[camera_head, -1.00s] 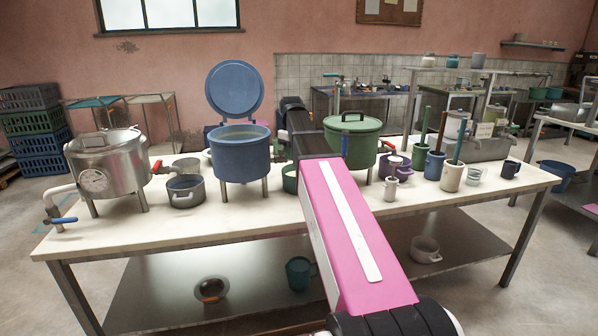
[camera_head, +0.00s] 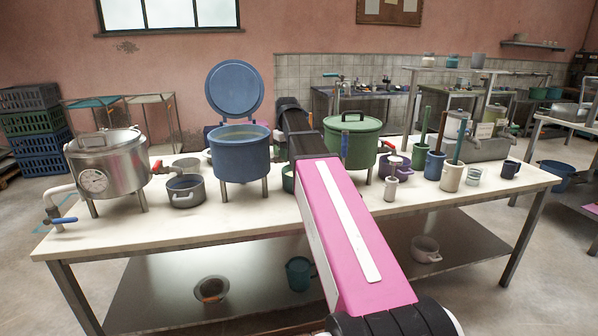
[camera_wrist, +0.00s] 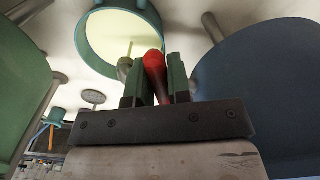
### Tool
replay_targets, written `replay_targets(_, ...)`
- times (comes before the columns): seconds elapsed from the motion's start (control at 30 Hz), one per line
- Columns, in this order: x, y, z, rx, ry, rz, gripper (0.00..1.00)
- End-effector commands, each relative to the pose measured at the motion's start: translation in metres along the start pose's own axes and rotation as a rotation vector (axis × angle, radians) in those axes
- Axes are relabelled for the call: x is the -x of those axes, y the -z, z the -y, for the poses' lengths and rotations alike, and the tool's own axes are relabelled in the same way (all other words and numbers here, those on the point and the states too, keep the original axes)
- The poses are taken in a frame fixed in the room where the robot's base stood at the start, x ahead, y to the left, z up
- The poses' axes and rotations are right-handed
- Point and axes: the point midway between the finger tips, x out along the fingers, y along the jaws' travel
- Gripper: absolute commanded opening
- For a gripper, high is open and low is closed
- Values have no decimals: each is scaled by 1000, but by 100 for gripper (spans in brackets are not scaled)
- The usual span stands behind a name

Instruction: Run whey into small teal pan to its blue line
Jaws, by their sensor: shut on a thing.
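My gripper (camera_wrist: 157,76) is shut on a red tap handle (camera_wrist: 154,63) in the wrist view, between the blue vat (camera_wrist: 255,85) and the green vat (camera_wrist: 22,85). A thin pale stream (camera_wrist: 130,48) runs from the spout beside the fingers into the small teal pan (camera_wrist: 87,42). Pale liquid covers the pan's inside; I cannot make out its blue line. In the head view the teal pan (camera_head: 288,179) stands on the table, partly hidden by my arm, between the blue vat (camera_head: 240,158) and the green vat (camera_head: 352,142). My gripper is hidden there.
The white table (camera_head: 150,222) also holds a steel vat (camera_head: 108,165) and a grey pot (camera_head: 186,191) at left. A small purple pot (camera_head: 398,165) and several mugs and jars stand at right. The table's front strip is clear. Cups and bowls sit on the lower shelf.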

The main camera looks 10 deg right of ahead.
Motion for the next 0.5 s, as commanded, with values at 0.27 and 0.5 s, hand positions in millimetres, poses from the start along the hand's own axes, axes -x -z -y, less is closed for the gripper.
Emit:
replay_targets(0.27,0,1,4,-74,1,-3,3)
replay_targets(0.5,0,1,7,-121,1,-3,3)
